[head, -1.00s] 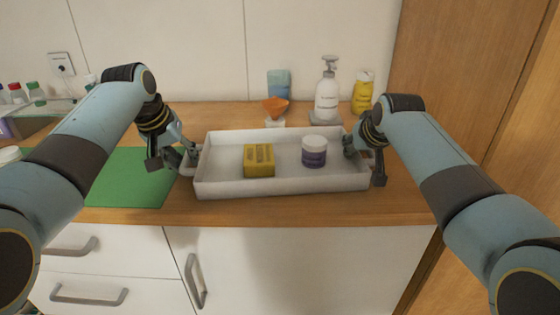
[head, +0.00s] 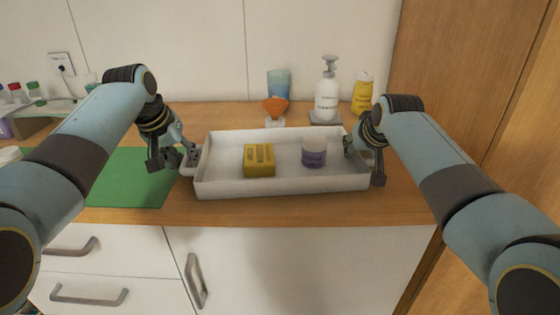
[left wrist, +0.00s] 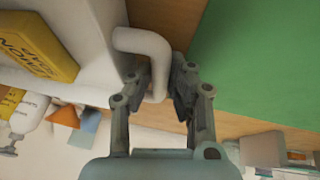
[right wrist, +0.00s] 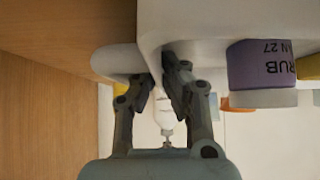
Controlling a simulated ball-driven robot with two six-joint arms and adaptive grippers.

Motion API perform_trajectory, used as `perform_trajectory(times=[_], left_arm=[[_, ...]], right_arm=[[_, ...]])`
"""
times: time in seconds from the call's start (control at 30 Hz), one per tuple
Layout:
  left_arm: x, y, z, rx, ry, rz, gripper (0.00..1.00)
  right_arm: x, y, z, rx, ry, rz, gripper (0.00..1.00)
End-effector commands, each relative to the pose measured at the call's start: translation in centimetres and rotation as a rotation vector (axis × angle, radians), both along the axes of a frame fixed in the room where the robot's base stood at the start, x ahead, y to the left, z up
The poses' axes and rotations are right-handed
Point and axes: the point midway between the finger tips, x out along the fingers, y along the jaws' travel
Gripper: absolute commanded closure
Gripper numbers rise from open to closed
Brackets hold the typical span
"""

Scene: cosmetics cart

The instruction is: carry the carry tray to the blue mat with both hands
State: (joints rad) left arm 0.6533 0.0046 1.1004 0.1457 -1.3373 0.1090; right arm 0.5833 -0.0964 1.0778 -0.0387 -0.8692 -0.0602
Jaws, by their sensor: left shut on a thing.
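The white carry tray (head: 280,188) sits on the wooden counter, holding a yellow box (head: 259,160) and a purple jar with a pale lid (head: 314,152). My left gripper (head: 185,160) is shut on the tray's left handle (left wrist: 150,42); the handle shows between its fingers in the left wrist view. My right gripper (right wrist: 158,78) is at the tray's right end, its fingers close by the right handle (right wrist: 115,61). Whether they grip it is unclear. I see no blue mat; a green mat (head: 130,180) lies left of the tray.
Behind the tray stand a white pump bottle (head: 327,95), a yellow bottle (head: 362,93), a light blue item (head: 279,84) and an orange item (head: 275,107). Several small capped bottles stand at far left. A wooden panel (head: 480,80) rises at the right.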

Motion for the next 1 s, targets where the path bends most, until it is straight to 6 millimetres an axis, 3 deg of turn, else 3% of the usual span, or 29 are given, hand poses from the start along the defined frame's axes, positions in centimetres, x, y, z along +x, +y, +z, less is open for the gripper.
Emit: perform_trajectory(times=[0.23, 0.6, 1.0], left_arm=[[0.1, -0.1, 1.2, -0.001, -0.003, -0.002, 1.00], [0.1, -0.1, 5.1, 0.000, -0.007, -0.002, 1.00], [0.1, -0.1, 5.4, -0.001, -0.007, -0.003, 1.00]], right_arm=[[0.1, 0.0, 1.2, 0.000, -0.004, 0.000, 1.00], [0.2, 0.0, 5.2, 0.001, -0.008, 0.000, 1.00], [0.1, 0.1, 5.5, 0.001, -0.008, 0.001, 1.00]])
